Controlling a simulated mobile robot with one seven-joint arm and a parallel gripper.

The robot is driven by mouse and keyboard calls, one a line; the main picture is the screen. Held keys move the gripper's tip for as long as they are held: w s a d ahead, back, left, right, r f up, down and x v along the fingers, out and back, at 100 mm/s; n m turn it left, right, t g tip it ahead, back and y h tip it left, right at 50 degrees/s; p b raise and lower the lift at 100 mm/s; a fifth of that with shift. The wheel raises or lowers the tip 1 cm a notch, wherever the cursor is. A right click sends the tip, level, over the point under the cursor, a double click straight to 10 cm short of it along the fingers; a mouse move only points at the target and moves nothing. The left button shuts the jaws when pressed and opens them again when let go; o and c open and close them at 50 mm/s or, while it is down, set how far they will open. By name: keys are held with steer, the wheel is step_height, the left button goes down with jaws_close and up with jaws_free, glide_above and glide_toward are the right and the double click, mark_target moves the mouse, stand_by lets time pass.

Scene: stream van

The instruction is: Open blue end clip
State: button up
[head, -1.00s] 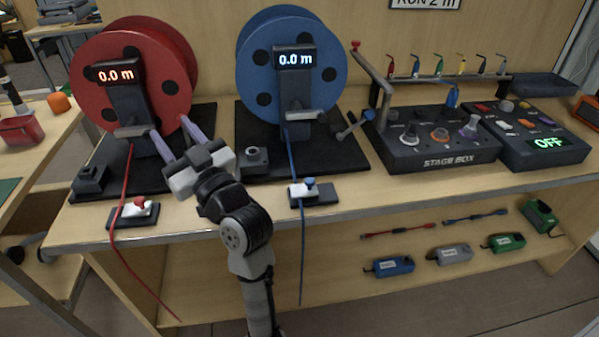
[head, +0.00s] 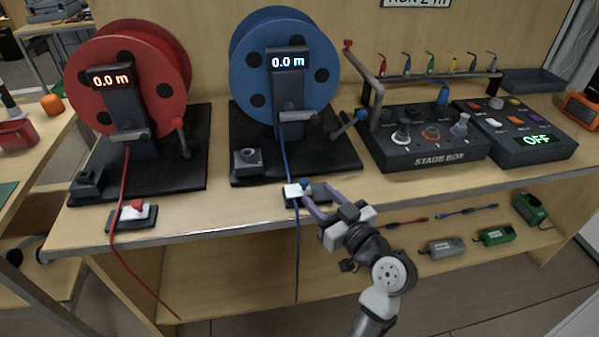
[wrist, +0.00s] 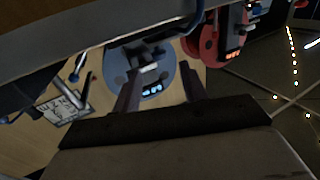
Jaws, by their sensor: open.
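The blue end clip (head: 293,190) is a small white block with a blue knob (head: 305,183) on a dark base at the bench's front edge, below the blue reel (head: 284,68). The blue cable (head: 298,245) runs from the reel through the clip and hangs over the edge. My gripper (head: 311,197) is open and empty, its fingers pointing up-left at the clip's right side. I cannot tell whether a finger touches it. In the wrist view the two fingers (wrist: 160,92) are spread, with the blue reel (wrist: 152,75) beyond; the clip is not clear there.
The red clip (head: 137,210) and red reel (head: 125,70) are on the left. The stage box (head: 428,150) and a control panel reading OFF (head: 515,145) are on the right. Adapters lie on the lower shelf (head: 225,270). The bench front between the clips is clear.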

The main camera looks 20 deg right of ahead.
mark_target(307, 184)
steer(key=w, duration=0.3)
steer(key=w+a+p, duration=0.1)
steer(key=w, duration=0.1)
steer(key=w+p, duration=0.1)
steer(key=w, duration=0.2)
steer(key=shift+w+a, duration=0.25)
steer(key=shift+w, duration=0.1)
jaws_close()
